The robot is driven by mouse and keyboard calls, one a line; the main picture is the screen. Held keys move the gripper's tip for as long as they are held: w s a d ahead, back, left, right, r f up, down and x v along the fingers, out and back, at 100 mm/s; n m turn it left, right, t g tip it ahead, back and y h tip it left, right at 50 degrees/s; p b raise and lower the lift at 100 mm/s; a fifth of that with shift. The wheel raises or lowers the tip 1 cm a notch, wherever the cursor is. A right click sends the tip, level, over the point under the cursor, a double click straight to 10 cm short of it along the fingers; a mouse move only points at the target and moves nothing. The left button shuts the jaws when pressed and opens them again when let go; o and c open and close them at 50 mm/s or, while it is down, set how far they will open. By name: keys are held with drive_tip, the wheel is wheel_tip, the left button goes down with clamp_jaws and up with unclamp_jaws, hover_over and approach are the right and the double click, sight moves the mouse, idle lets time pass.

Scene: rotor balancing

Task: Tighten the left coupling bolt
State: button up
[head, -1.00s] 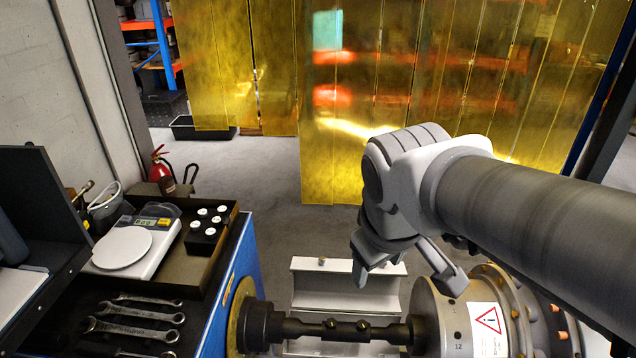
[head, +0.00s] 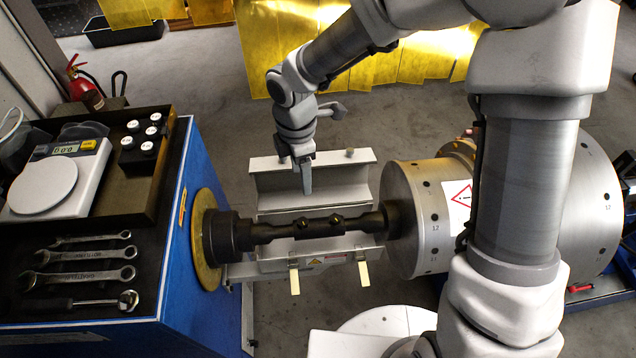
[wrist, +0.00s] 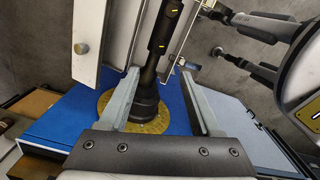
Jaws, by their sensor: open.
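The dark coupling shaft (head: 270,232) runs between the brass-coloured disc (head: 207,240) on the blue cabinet and the grey drum (head: 418,215). The left coupling bolt (head: 302,223) and the right one (head: 335,218) sit on its middle as small brassy heads. My gripper (head: 306,180) points down behind the shaft, above the open guard, and is empty. In the wrist view, the open fingers (wrist: 158,78) frame the shaft's dark flange end, apparently from above, with the bolt area (wrist: 163,44) beyond their tips. Several wrenches (head: 85,257) lie on the dark bench top.
A tray (head: 165,185) holds a scale (head: 60,180) and a dark block of white-topped weights (head: 142,140). The light metal guard (head: 340,175) stands open behind the shaft. A red extinguisher (head: 85,85) and yellow strip curtain (head: 420,70) are farther back. Grey floor lies open behind the guard.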

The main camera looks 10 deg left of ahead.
sight(303, 221)
drive_tip(key=f+b, duration=0.1)
drive_tip(key=f, duration=0.5)
drive_tip(key=f+b, duration=0.1)
drive_tip(key=f, duration=1.1)
drive_tip(key=shift+w+a+f+b, duration=0.1)
drive_tip(key=shift+a+f+b, duration=0.15)
drive_tip(key=shift+b, duration=0.15)
clamp_jaws()
